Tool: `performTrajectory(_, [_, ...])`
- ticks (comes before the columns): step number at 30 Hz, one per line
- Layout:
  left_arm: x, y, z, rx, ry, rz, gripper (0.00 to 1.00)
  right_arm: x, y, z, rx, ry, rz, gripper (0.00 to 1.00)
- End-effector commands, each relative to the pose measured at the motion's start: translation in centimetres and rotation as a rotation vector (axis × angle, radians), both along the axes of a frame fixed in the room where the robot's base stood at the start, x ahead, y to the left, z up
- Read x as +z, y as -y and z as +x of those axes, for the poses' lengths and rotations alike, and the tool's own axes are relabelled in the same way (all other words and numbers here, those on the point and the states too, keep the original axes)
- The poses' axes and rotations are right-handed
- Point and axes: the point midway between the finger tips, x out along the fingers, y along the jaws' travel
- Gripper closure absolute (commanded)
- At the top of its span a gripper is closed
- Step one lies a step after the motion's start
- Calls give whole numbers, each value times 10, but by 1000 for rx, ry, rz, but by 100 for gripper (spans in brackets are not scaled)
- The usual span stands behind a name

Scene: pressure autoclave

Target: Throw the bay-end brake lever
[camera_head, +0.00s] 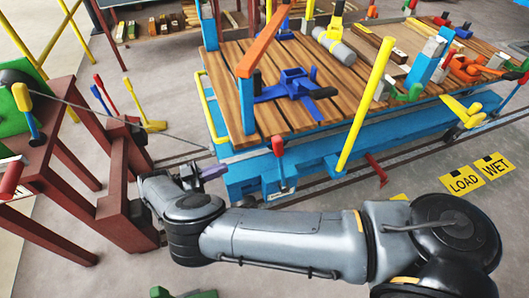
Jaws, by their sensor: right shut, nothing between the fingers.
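A lever with a red grip and a pale, blue-footed stem (280,160) stands upright at the near side of the blue bogie (245,180). Another red lever (377,168) leans low beside the rail further right. I cannot tell which one is the bay-end brake lever. My right arm comes in from the right, low across the view. Its gripper (208,172) is shut and empty near the bogie's left end, left of the upright red-gripped lever and apart from it. The gripper is partly hidden by its own wrist. My left gripper is not in view.
A taut cable (150,128) runs from the brown frame (110,190) at left to the bogie. A yellow post (365,110) rises at the bogie's near side. The wooden deck (300,70) carries blue clamps and tools. Several coloured levers (105,93) stand behind the frame.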

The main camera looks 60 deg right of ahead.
Motion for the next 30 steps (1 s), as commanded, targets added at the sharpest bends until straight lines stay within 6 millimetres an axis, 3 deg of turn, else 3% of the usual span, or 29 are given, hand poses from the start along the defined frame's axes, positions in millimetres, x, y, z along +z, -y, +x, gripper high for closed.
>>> performTrajectory(11, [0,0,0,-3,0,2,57,1,2,-1,-1,0,-3,100])
performTrajectory(17, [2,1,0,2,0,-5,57,3,12,-10,-1,0,-4,100])
performTrajectory(30, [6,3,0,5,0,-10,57,14,69,-63,-1,-4,-6,100])
